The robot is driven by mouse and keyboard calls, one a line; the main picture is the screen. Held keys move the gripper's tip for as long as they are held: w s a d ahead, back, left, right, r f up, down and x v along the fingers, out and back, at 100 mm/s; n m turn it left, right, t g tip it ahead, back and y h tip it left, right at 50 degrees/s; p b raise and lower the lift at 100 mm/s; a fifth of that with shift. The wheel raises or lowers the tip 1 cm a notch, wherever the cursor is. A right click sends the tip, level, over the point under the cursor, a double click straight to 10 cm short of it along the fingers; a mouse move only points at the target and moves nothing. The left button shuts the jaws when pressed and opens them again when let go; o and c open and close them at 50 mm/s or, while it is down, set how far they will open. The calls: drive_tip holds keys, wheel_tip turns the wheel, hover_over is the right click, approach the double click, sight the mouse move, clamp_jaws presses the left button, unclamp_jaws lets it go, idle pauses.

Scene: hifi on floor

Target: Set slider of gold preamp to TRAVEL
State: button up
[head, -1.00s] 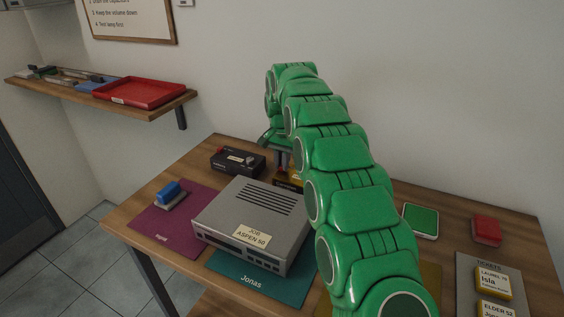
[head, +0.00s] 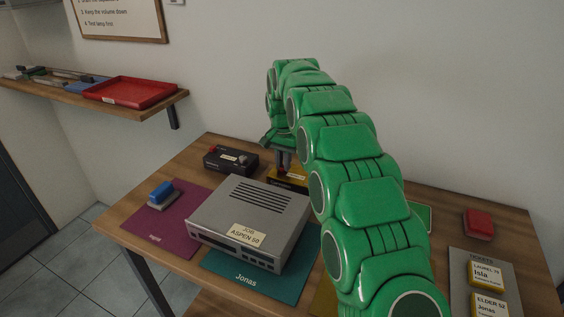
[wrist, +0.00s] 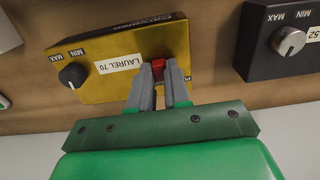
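The gold preamp (wrist: 120,65) lies under my gripper in the wrist view, with a label LAUREL 70 and a black MIN/MAX knob (wrist: 72,75). Its red slider (wrist: 158,66) shows between my fingertips and fills the gap between them. My gripper (wrist: 160,88) appears shut on this slider. A marking starting with P shows partly beside the right finger; the rest of the slider's track and its markings are hidden by the fingers. In the head view the gold preamp (head: 291,178) is mostly hidden behind my arm and the grey unit.
A grey ASPEN 50 unit (head: 252,215) stands in front on a teal Jonas mat (head: 240,276). A black device (head: 231,159) is close beside the gold preamp. A blue block (head: 161,193) sits on a purple mat (head: 165,232). A red tray (head: 130,92) is on the wall shelf.

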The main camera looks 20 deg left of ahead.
drive_tip(key=o, duration=0.4)
wheel_tip(320, 180, up, 7)
drive_tip(key=shift+r, duration=0.4)
idle(0.4)
idle(0.3)
